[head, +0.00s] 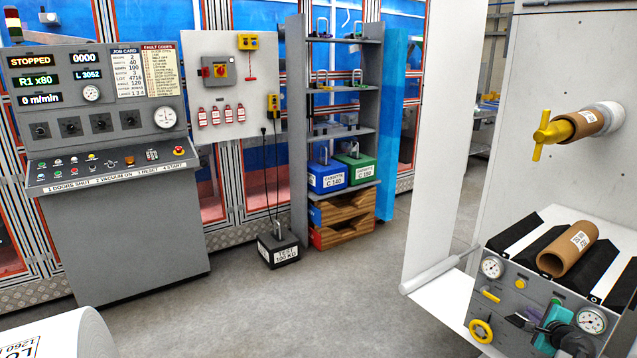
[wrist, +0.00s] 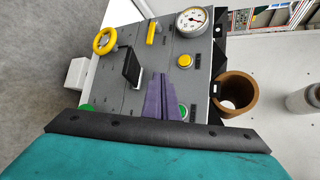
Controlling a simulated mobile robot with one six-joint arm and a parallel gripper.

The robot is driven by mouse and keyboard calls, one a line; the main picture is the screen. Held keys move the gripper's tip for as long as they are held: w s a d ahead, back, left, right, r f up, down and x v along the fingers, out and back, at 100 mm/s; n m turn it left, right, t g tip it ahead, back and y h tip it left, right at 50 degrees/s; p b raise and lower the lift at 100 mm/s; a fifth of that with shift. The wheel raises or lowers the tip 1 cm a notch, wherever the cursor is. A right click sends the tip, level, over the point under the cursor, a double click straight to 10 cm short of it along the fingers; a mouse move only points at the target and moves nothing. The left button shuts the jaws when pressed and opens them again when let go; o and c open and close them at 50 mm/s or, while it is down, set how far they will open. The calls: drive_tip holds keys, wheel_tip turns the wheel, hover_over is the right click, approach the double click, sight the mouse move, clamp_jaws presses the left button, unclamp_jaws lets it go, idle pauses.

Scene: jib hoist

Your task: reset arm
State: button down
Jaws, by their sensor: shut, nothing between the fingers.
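My gripper (wrist: 163,82) shows in the wrist view as two purple fingers lying together, shut and empty, beyond my teal and black housing. They are in front of the grey control panel (wrist: 140,50) of the roll stand; I cannot tell whether they touch it. A green button (wrist: 182,110) is partly hidden by the fingers. In the head view my teal and black wrist is at the lower right, in front of the same panel (head: 505,305), and it hides part of the panel.
The panel carries a yellow handwheel (head: 481,331), a black lever (wrist: 132,68), a yellow button (wrist: 184,61) and gauges (head: 592,320). A brown core tube (head: 568,249) lies above it. A console (head: 130,235), a shelf rack (head: 297,130) and a test weight (head: 278,251) stand further back. Open floor lies between.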

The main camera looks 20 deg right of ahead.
drive_tip(key=w+a+f+n+y, duration=0.1)
drive_tip(key=w+a+f+y, duration=0.1)
drive_tip(key=w+a+f, duration=0.45)
drive_tip(key=w+a+f+n+y, duration=0.15)
drive_tip(key=w+a, duration=0.25)
drive_tip(key=a, duration=0.5)
drive_tip(key=w+a+f+n+y, duration=0.1)
drive_tip(key=w+a+f+y, duration=0.1)
drive_tip(key=w+a+f, duration=0.45)
drive_tip(key=s+a+f+n+g+y, duration=0.1)
drive_tip(key=a+f+n+g+y, duration=0.35)
drive_tip(key=a, duration=1.05)
drive_tip(key=s+a+f+n+t, duration=0.1)
drive_tip(key=a+f+n, duration=0.1)
drive_tip(key=a+f, duration=0.95)
drive_tip(key=s+a+f+n+g, duration=0.35)
drive_tip(key=s+a, duration=0.45)
drive_tip(key=a, duration=0.3)
drive_tip(key=s+a+f+n+g, duration=0.3)
drive_tip(key=s+a+f+n, duration=0.1)
drive_tip(key=s+a, duration=0.6)
drive_tip(key=s+a+f+n+g+h, duration=0.15)
drive_tip(key=s+n+g, duration=0.3)
drive_tip(key=s, duration=0.65)
drive_tip(key=s+d+n+g+h, duration=0.2)
drive_tip(key=s+d+n, duration=0.2)
drive_tip(key=s, duration=0.3)
drive_tip(key=shift+d+r+n, duration=0.35)
drive_tip(key=shift+r+n, duration=0.1)
drive_tip(key=shift+n, duration=0.35)
